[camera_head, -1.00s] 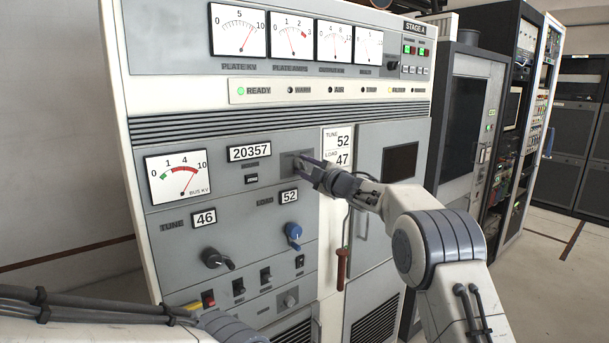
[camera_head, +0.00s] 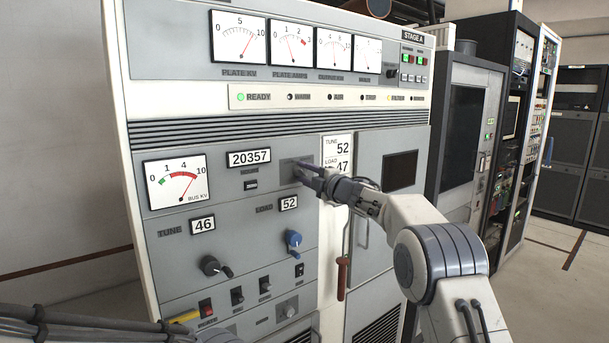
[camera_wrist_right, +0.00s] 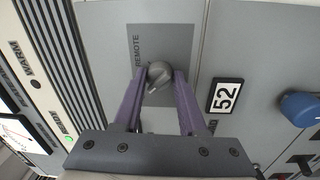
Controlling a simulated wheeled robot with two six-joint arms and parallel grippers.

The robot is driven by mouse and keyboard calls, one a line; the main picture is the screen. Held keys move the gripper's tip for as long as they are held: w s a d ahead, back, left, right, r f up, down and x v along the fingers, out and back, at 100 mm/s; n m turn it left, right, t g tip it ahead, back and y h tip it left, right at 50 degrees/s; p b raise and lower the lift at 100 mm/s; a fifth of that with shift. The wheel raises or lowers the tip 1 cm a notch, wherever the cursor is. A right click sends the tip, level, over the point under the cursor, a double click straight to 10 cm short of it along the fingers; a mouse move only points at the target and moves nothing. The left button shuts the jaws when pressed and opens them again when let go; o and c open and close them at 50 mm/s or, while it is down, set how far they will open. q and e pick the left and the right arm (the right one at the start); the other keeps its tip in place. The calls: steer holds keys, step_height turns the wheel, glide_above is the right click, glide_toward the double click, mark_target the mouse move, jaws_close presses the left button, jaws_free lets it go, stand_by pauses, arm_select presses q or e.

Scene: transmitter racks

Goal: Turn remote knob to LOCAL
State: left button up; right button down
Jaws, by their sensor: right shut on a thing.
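The remote knob (camera_wrist_right: 158,76) is a small grey knob on a darker square plate, with the word REMOTE printed beside it in the right wrist view. My right gripper (camera_wrist_right: 160,74) has its two purple fingers on either side of the knob and is shut on it. In the head view my right gripper (camera_head: 303,172) reaches in from the right to the dark plate (camera_head: 290,162) beside the 20357 counter, and it hides the knob there. No LOCAL marking is readable. My left gripper is out of view; only part of my left arm shows at the bottom left.
The grey transmitter cabinet (camera_head: 270,128) fills the middle. A blue knob (camera_head: 293,240) and a black knob (camera_head: 213,266) sit below the gripper, with switches lower down. A red-handled hook (camera_head: 342,278) hangs near my right forearm. Open floor lies at the right.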

steer(key=shift+c, duration=2.3)
jaws_free()
steer(key=shift+s+d+f+b, duration=0.15)
steer(key=shift+s+d+b, duration=0.2)
steer(key=shift+s+b, duration=0.15)
steer(key=b+v, duration=0.4)
steer(key=v, duration=0.5)
steer(key=shift+s, duration=0.2)
